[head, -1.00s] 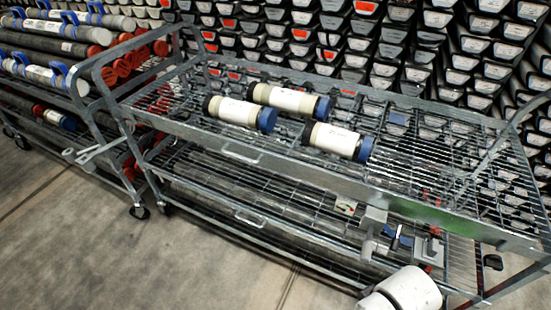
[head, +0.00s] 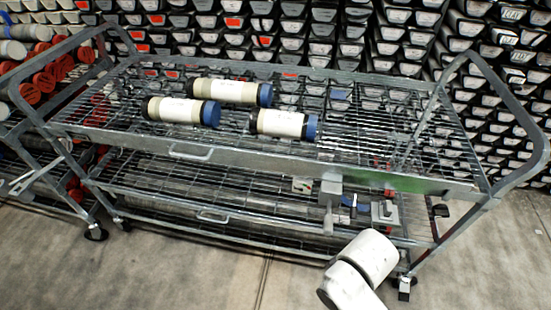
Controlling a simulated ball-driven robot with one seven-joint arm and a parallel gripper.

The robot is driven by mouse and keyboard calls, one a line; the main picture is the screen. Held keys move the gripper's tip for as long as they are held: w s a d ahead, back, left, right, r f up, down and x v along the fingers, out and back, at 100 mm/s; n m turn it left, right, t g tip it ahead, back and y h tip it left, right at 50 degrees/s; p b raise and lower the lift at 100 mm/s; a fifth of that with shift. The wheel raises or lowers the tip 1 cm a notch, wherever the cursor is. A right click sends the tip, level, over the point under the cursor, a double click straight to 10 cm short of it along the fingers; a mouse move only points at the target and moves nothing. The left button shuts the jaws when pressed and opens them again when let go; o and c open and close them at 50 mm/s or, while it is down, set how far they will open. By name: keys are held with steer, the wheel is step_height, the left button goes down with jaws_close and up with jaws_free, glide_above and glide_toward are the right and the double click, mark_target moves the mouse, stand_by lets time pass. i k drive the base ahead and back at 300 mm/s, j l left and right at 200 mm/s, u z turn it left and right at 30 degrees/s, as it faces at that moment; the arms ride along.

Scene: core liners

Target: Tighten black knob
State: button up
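A small black part (head: 441,210) shows by the right end of the wire cart, beside its right leg. It is too small to tell whether it is the black knob. Small fittings sit at the cart's front right: a grey block with a downward handle (head: 331,190), a dark blue piece (head: 348,202) and a grey plate with a lever (head: 385,212). My white arm (head: 368,258) reaches in from the bottom, in front of the cart's lower right. My gripper cannot be made out.
The two-level metal cart (head: 250,165) carries three core liners with blue caps (head: 282,123) on top. Another rack with red-capped tubes (head: 45,80) stands at left. Stacked trays (head: 400,50) fill the back. Concrete floor (head: 180,265) in front is clear.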

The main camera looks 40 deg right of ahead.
mark_target(442, 210)
steer(key=j+z, duration=0.25)
steer(key=j, duration=0.15)
steer(key=k+j+z, duration=0.25)
steer(key=j+z, duration=0.25)
steer(key=j, duration=0.2)
steer(key=k+l, duration=0.05)
